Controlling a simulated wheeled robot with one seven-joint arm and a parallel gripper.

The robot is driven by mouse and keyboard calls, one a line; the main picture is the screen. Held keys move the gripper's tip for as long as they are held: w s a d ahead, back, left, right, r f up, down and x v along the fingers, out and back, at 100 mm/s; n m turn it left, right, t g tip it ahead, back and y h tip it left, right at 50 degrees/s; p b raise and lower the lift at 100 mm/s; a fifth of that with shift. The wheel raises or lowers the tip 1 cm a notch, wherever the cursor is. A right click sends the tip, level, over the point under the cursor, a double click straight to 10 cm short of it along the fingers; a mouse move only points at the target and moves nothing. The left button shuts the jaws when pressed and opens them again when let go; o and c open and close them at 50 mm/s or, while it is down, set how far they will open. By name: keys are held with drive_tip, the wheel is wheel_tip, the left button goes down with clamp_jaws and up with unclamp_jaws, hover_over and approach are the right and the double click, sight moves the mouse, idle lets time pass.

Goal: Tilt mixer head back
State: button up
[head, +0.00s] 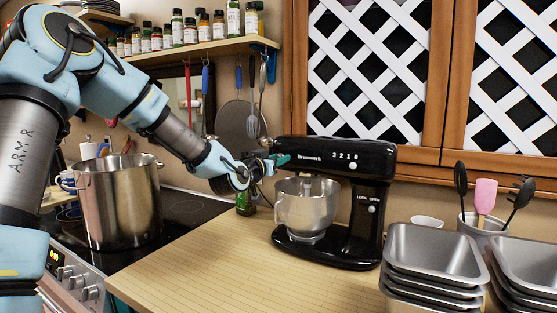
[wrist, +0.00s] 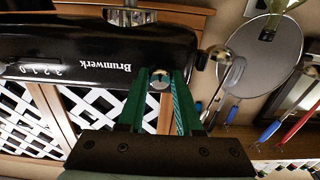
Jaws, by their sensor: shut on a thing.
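The black stand mixer (head: 362,205) stands on the wooden counter, its head (head: 335,155) roughly level above the steel bowl (head: 307,207). My gripper (head: 281,160) is at the left, front end of the head. In the wrist view the mixer head (wrist: 95,50) appears upside down, with its lettering inverted. There the green fingers of my gripper (wrist: 160,76) are shut on a small round silver knob (wrist: 160,83) at the head's end. The button marked "LOCK OPEN" (head: 371,209) is on the mixer's column. The contact faces of the fingers are partly hidden.
A large steel pot (head: 117,200) stands on the stove at left. Stacked metal pans (head: 437,255) and a utensil holder (head: 482,232) are at right. Cabinets with white lattice doors (head: 368,65) are behind the mixer. The counter's front left area (head: 200,270) is clear.

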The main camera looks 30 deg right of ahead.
clamp_jaws()
idle(0.9)
